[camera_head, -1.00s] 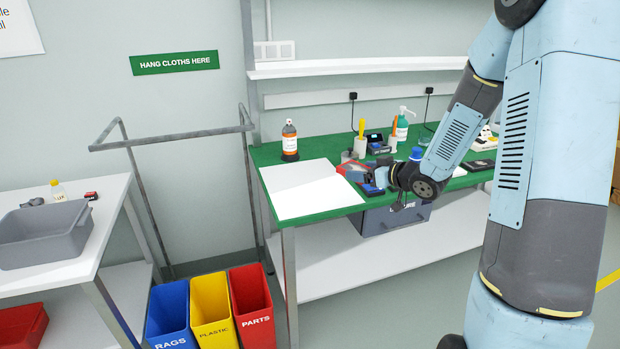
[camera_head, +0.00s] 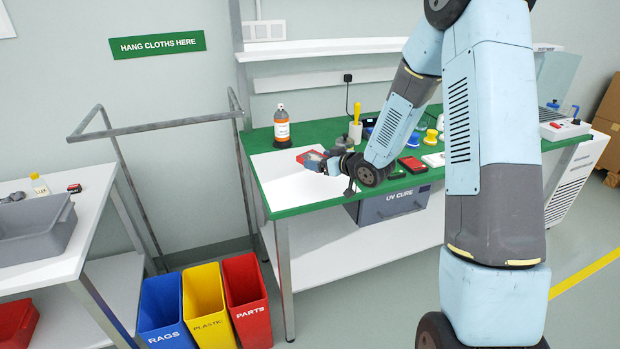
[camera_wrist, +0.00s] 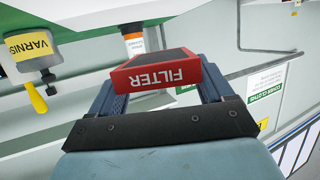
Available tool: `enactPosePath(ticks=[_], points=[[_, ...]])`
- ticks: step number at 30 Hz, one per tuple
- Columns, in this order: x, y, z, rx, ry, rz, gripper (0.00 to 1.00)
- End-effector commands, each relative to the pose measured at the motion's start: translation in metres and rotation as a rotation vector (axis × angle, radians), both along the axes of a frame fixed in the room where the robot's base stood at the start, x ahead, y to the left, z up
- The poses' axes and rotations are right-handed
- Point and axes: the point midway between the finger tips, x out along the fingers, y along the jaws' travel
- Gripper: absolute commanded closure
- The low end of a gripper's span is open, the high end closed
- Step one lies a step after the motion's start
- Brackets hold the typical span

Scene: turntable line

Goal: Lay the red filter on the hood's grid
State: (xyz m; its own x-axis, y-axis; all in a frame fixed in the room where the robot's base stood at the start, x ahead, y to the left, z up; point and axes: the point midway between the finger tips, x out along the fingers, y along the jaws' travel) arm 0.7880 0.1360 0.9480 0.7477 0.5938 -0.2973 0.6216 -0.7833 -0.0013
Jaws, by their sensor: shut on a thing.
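My gripper (camera_head: 328,162) is shut on the red filter (camera_head: 310,156) and holds it near the white sheet on the green bench. In the wrist view the filter (camera_wrist: 157,72) lies between the two fingers, with the word FILTER on its red front edge and a dark top face. In the head view my gripper partly hides it, and I cannot tell its height above the sheet. I do not see a hood or a grid that I can identify in either view.
The green bench (camera_head: 298,210) carries a white sheet (camera_head: 285,185), an orange-labelled bottle (camera_head: 282,128) and several tools and small cases. A dark UV CURE box (camera_head: 400,204) is under its top. A metal rail (camera_head: 160,125) and blue, yellow and red bins (camera_head: 247,300) stand left.

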Motion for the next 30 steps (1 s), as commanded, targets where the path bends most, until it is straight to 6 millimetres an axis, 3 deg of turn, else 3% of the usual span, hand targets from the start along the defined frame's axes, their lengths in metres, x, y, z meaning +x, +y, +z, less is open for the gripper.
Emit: enactPosePath(ticks=[7, 14, 22, 30], points=[[0.011, 0.023, -0.031, 0.0, 0.0, 0.001, 0.51], [0.015, 0.029, -0.04, 0.0, -0.001, 0.0, 0.51], [0.016, 0.032, -0.07, 0.0, 0.0, 0.001, 0.51], [0.016, 0.031, -0.072, 0.0, -0.001, 0.0, 0.51]])
